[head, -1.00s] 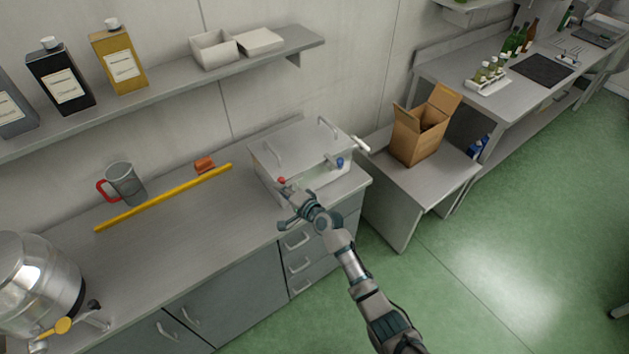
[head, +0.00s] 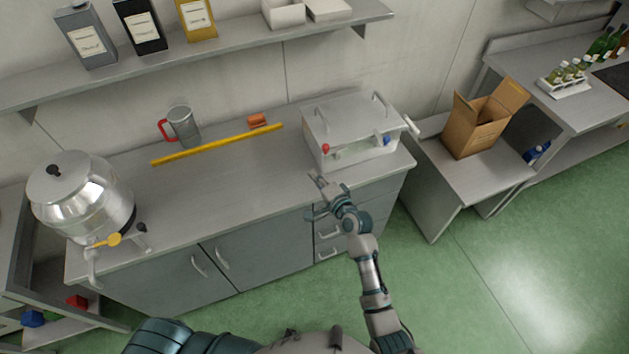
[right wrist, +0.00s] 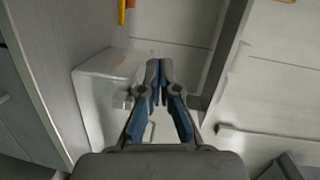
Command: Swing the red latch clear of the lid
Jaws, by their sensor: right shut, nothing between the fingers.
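The red latch (head: 325,149) shows as a small red knob at the front left of a pale box on the counter. I cannot tell at this size whether its arm lies over the lid. The lid (head: 350,115), with two bar handles, lies flat on the box. A blue knob (head: 386,141) sits at the front right. My right gripper (head: 318,190) is in front of and below the box, apart from the latch. In the right wrist view its fingertips (right wrist: 160,66) meet with nothing between them. My left gripper is out of view.
A yellow bar (head: 218,145), an orange block (head: 257,120) and a red-handled jug (head: 182,127) are on the counter left of the box. A steel vessel (head: 83,198) stands at the far left. A cardboard box (head: 470,128) stands on a lower table to the right.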

